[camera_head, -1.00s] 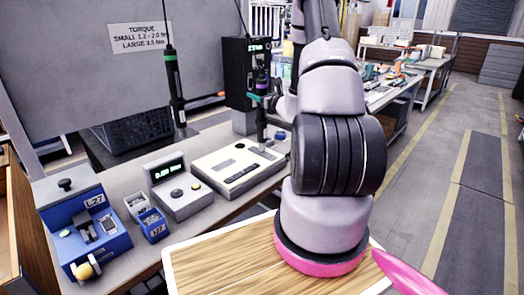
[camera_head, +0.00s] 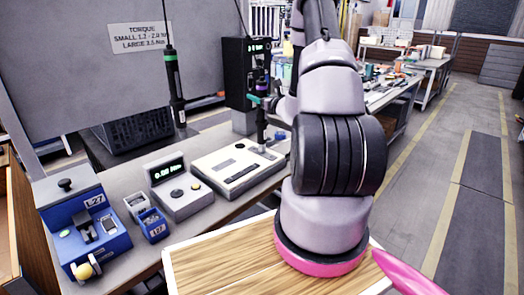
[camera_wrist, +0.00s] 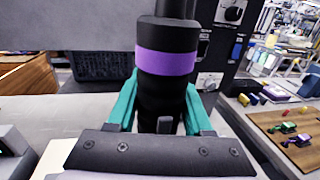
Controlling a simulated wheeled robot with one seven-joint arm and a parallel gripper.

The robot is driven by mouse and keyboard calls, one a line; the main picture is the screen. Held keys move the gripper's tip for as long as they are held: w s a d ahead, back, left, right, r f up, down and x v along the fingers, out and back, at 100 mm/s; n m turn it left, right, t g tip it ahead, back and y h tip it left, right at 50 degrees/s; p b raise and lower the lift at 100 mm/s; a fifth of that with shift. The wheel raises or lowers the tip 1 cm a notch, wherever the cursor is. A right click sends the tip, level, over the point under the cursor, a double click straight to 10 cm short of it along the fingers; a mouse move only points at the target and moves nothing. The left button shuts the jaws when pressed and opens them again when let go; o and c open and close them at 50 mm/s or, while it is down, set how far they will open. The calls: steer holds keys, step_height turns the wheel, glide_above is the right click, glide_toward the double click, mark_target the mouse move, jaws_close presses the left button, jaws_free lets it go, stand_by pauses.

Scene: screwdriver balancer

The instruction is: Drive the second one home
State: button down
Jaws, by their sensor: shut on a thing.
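A black screwdriver with a purple band (camera_wrist: 165,62) stands upright between my gripper's teal fingers. My gripper (camera_wrist: 160,112) is shut on it. In the head view the screwdriver (camera_head: 262,126) is over the right end of a cream plate fixture (camera_head: 216,179) with dark slots. My gripper (camera_head: 268,103) is partly hidden there by my arm. The screwdriver's tip, and any screw under it, cannot be made out. A second black screwdriver with a green band (camera_head: 174,82) hangs to the left on a cord.
A grey torque meter (camera_head: 180,201) with a lit display stands left of the plate. A black unit (camera_head: 244,72) stands behind the screwdriver. A torque sign (camera_head: 139,37) is on the panel.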

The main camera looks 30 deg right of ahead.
steer(key=shift+s+f, duration=0.1)
steer(key=shift+f, duration=0.55)
stand_by(0.3)
steer(key=shift+r, duration=0.15)
step_height(320, 180, up, 6)
stand_by(0.7)
